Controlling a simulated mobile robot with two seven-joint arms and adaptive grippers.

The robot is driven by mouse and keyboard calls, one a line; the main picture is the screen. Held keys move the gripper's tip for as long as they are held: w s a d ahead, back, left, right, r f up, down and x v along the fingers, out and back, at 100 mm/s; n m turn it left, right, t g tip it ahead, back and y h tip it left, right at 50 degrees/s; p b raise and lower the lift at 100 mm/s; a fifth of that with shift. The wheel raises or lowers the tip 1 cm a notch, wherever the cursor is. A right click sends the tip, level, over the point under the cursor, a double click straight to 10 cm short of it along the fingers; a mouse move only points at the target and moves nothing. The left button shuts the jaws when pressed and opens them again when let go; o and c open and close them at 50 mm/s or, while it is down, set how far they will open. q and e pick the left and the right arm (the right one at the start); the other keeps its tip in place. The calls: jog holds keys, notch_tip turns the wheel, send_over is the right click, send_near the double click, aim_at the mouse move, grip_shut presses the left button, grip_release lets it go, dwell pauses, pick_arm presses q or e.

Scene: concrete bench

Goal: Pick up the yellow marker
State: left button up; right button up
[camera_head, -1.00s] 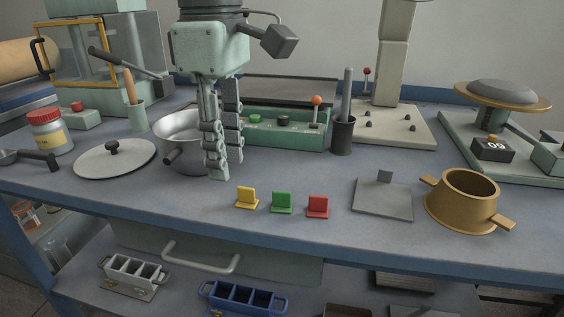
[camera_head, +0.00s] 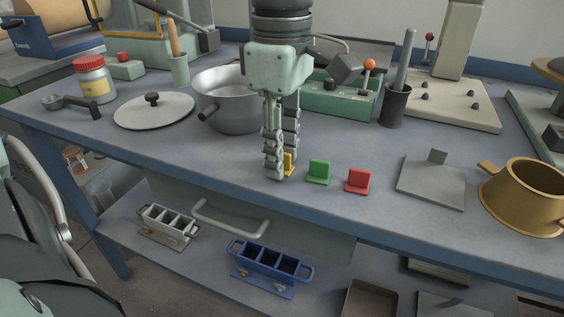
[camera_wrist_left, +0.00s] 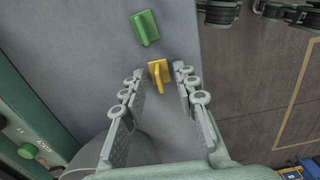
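The yellow marker (camera_head: 289,164) stands near the front edge of the bench, mostly hidden behind my left gripper (camera_head: 280,170). In the left wrist view the yellow marker (camera_wrist_left: 159,72) shows between the tips of my left gripper (camera_wrist_left: 161,75). The gripper is open there, with a gap on each side of the marker. The gripper points down. My right gripper is in neither view.
A green marker (camera_head: 319,173) and a red marker (camera_head: 358,181) stand to the right. A steel pot (camera_head: 228,100) is behind to the left, beside a lid (camera_head: 153,111). A grey plate (camera_head: 430,186) and a brass pot (camera_head: 525,196) are farther right.

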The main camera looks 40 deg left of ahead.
pick_arm(q)
jog(key=shift+c, duration=0.6)
grip_shut()
jog(key=shift+r, duration=0.1)
